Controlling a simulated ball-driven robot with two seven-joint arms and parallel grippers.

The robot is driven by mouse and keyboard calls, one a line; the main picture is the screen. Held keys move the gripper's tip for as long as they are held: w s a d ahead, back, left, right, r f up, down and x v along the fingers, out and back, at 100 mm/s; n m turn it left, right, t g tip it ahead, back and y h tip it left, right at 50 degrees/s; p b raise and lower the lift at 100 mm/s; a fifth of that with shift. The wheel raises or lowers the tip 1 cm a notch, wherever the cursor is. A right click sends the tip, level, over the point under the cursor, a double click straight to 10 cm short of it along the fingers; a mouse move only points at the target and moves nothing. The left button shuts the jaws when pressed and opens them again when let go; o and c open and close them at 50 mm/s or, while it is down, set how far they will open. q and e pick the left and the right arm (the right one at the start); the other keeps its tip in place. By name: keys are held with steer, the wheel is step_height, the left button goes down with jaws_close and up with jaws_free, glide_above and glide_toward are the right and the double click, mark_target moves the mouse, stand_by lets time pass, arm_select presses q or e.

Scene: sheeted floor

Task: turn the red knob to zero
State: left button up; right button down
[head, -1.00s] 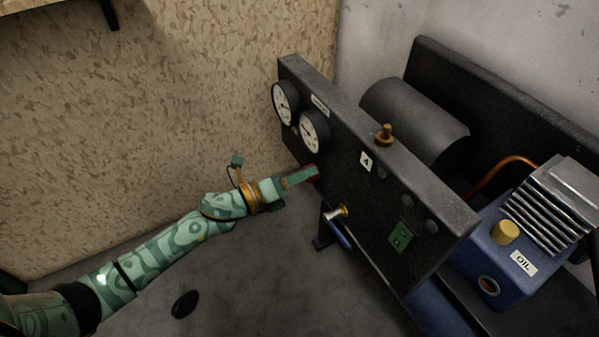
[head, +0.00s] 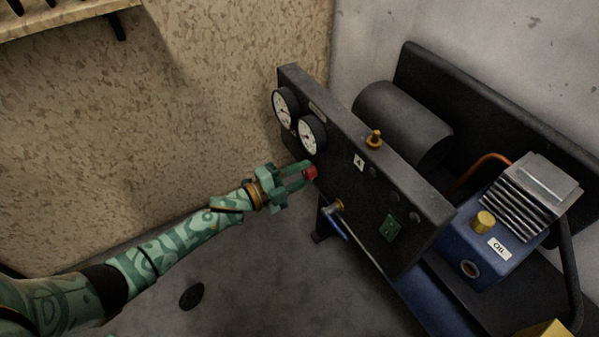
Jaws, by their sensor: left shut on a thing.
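The red knob (head: 311,172) sits on the front of the dark panel (head: 400,235), just below the two round white gauges (head: 311,135). My left gripper (head: 306,175) reaches it from the left in the head view, its green fingers shut on the knob. The fingers cover part of the knob, and no scale or zero mark around it can be made out. The gauge needles are too small to read surely. My right gripper does not show.
A brass valve with a blue lever (head: 335,222) and a green switch (head: 390,228) are on the panel right of the knob. A brass fitting (head: 375,138) stands on its top. Behind are a grey tank (head: 400,120) and a blue compressor (head: 500,235). Floor below my arm is mostly clear.

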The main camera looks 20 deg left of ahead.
arm_select(q)
steer(key=shift+n, duration=0.7)
steer(key=shift+p, duration=0.3)
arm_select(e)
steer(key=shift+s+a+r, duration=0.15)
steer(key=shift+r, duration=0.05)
arm_select(q)
steer(key=shift+n, duration=0.3)
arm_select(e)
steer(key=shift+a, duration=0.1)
arm_select(q)
steer(key=shift+a, duration=0.1)
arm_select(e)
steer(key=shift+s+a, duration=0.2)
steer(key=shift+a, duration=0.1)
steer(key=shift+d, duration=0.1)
arm_select(q)
steer(key=o, duration=1)
steer(key=shift+c, duration=0.2)
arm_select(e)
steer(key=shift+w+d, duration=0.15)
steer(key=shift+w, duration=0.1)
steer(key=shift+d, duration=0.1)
